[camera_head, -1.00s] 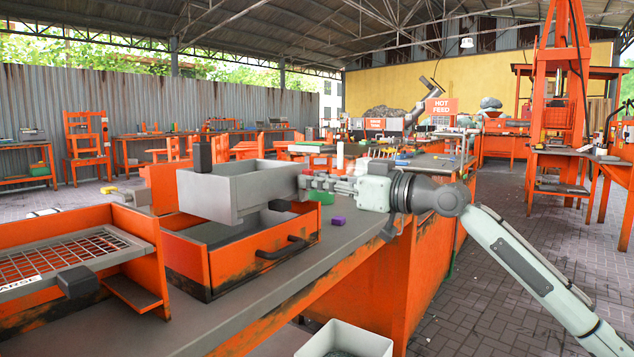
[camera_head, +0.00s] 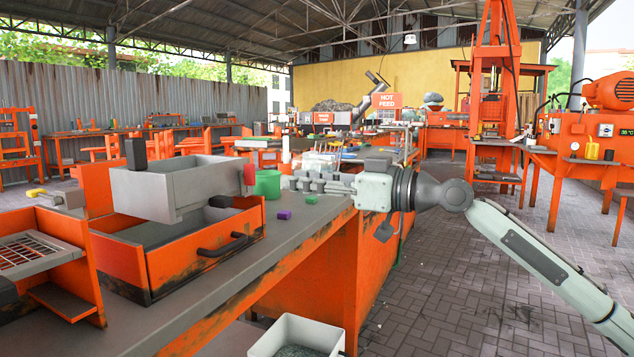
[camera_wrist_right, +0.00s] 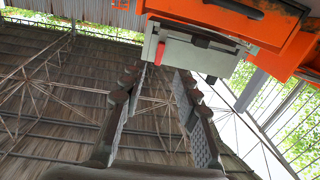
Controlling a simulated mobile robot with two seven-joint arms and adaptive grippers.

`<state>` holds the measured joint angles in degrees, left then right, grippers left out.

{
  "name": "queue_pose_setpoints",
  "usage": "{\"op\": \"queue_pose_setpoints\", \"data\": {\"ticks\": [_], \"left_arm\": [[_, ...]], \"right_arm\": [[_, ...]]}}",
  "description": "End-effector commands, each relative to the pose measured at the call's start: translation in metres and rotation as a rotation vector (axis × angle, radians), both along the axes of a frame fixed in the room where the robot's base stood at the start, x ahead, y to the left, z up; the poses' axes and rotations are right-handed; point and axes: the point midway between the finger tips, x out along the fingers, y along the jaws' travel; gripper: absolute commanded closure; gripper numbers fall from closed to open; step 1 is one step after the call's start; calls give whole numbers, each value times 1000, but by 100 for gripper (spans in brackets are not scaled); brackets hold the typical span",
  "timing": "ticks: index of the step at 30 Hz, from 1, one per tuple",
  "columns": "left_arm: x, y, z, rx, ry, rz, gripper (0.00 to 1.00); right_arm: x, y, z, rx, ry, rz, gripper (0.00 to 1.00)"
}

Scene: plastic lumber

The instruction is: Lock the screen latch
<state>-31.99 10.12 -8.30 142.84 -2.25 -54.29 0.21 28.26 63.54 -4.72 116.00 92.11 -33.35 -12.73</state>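A wire mesh screen (camera_head: 30,252) in an orange frame lies at the left edge in the head view, partly cut off. A dark block (camera_head: 7,291) shows at its front edge; I cannot tell whether it is the latch. A grey box (camera_head: 165,190) with a red tab (camera_head: 249,174) sits over an orange drawer (camera_head: 200,265). My right gripper (camera_head: 292,184) is above the bench, right of the box and apart from the screen. The right wrist view shows its fingers (camera_wrist_right: 157,78) spread, with nothing between them. My left gripper is not in view.
A green cup (camera_head: 267,184) stands right of the box. A purple block (camera_head: 284,214) and a green block (camera_head: 311,199) lie on the bench (camera_head: 265,245). A white bin (camera_head: 310,335) is below the front edge. The paved floor (camera_head: 440,280) at right is clear.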

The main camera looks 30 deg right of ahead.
Motion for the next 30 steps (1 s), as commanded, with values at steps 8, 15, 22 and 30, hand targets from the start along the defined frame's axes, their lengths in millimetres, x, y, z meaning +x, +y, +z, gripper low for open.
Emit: {"op": "queue_pose_setpoints", "data": {"ticks": [8, 15, 22, 30], "left_arm": [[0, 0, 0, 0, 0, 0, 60], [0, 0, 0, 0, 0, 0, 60], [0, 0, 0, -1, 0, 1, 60], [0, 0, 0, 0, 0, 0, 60]], "right_arm": [[-19, -15, -1, 2, 1, 0, 69], [-22, -17, 0, 0, -1, 1, 69], [-22, -17, 0, 1, -1, 0, 69], [-22, -17, 0, 1, -1, 0, 69]]}}
